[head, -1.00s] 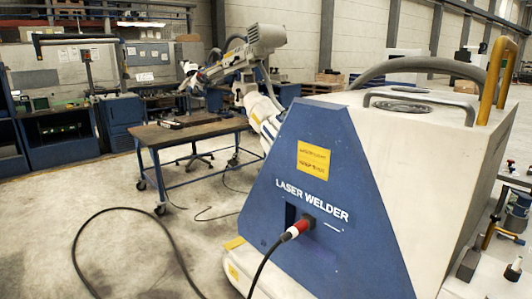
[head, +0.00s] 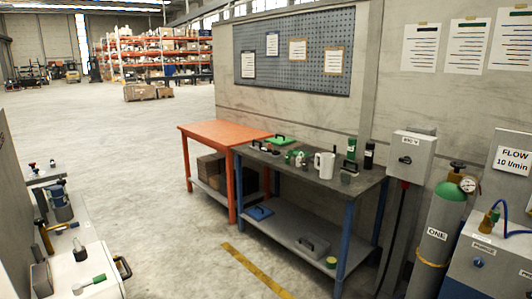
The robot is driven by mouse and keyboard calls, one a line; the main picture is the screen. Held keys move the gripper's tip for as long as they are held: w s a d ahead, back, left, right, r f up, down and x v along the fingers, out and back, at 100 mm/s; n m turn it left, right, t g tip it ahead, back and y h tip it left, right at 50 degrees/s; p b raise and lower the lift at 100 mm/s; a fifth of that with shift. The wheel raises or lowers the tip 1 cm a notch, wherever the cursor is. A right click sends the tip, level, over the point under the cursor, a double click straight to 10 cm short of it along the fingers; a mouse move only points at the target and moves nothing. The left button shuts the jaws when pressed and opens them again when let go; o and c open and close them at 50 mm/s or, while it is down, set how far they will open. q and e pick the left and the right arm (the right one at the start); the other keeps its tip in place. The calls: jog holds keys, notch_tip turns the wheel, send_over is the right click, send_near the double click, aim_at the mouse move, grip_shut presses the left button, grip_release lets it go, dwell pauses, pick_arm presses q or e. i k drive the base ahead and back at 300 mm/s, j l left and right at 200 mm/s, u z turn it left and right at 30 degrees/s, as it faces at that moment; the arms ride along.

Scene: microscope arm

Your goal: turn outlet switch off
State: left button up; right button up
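A grey electrical box (head: 407,158) marked 450 V is fixed to the wall at the right in the head view. It carries a dark rotary switch (head: 405,160) on its front. The switch's exact setting is too small to tell. A dark cable with a red plug (head: 404,184) hangs below the box. Neither of my grippers is in view.
A grey workbench (head: 350,184) with several tools and a white mug (head: 324,164) stands left of the box. An orange table (head: 215,132) adjoins it. A gas cylinder (head: 437,235) and a blue flow unit (head: 490,265) stand at the right. The floor (head: 160,215) is open.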

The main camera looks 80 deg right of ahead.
aim_at(407, 160)
jog(key=z, duration=3.65)
